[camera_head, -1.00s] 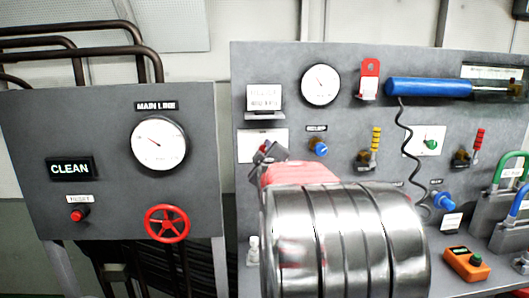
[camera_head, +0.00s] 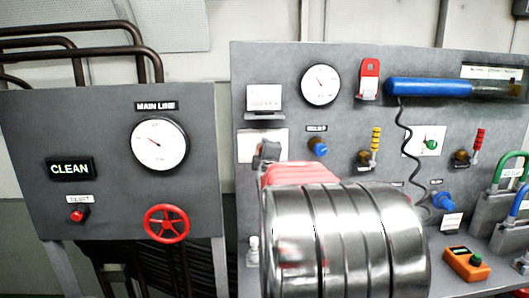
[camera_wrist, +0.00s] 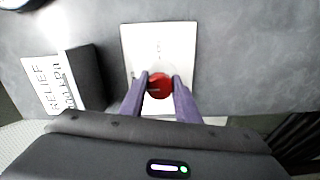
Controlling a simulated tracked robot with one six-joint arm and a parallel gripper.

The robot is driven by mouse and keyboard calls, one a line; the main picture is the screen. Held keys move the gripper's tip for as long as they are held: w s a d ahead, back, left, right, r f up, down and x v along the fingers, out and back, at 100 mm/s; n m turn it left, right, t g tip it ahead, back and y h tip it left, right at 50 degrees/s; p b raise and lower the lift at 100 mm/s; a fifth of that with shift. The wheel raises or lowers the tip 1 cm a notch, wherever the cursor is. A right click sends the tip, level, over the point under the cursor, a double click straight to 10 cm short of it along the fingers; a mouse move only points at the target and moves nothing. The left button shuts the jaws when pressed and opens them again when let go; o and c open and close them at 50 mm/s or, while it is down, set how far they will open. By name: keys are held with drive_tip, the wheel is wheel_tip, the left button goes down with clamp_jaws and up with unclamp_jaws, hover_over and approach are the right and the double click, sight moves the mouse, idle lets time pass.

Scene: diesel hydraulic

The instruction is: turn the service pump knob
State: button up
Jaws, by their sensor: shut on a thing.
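A round red knob (camera_wrist: 159,86) sits on a white plate (camera_wrist: 155,45) in the wrist view. I take it for the service pump knob, though no readable label on the plate confirms the name. My gripper (camera_wrist: 160,80) has its two purple fingers on either side of the knob, shut on it. In the head view my gripper (camera_head: 264,152) is in front of the white plate (camera_head: 279,138) at the left of the grey panel. The knob is hidden there behind the gripper, and my arm covers the panel's lower part.
A dark block with a RELIEF label (camera_wrist: 48,83) stands close beside the plate. In the head view, a gauge (camera_head: 320,85) and a blue knob (camera_head: 318,147) are to the right. A separate panel at left has a red handwheel (camera_head: 167,223).

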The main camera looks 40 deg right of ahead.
drive_tip(key=shift+w+a+f, duration=0.1)
drive_tip(key=shift+a+f, duration=0.05)
drive_tip(key=shift+a, duration=0.05)
drive_tip(key=o, duration=1)
drive_tip(key=shift+d, duration=0.1)
drive_tip(key=shift+o, duration=0.2)
drive_tip(key=v, duration=1.4)
